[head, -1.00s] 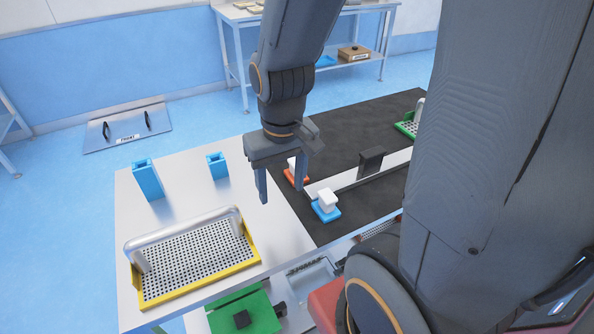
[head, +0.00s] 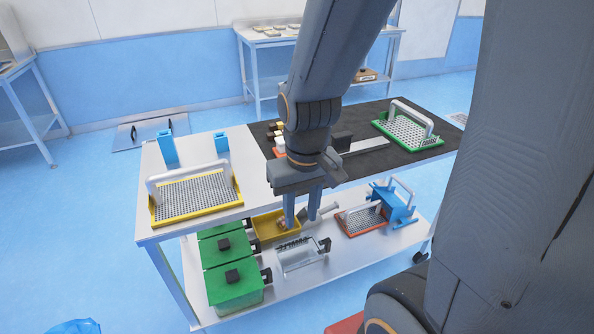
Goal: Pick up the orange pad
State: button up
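The orange pad (head: 278,153) with a white block on top sits on the dark mat (head: 365,135) of the upper table. Only its left part shows in the head view; my arm covers the rest. My gripper (head: 302,212) points down with its two fingers apart, and nothing shows between them. In the picture it appears below the pad, in front of the table's edge and over the lower shelf. Its exact depth is hard to tell. The blue pad does not show.
A yellow perforated tray (head: 158,222) stands at the table's left and a green one (head: 433,145) at its right. Two blue holders (head: 168,147) stand behind. The lower shelf holds green boxes (head: 234,286), a yellow bin (head: 266,239) and an orange-rimmed tray (head: 341,226).

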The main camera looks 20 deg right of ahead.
aim_at(280, 151)
jog(key=u, duration=0.5)
jog(key=i, duration=0.85)
jog(key=z, duration=0.05)
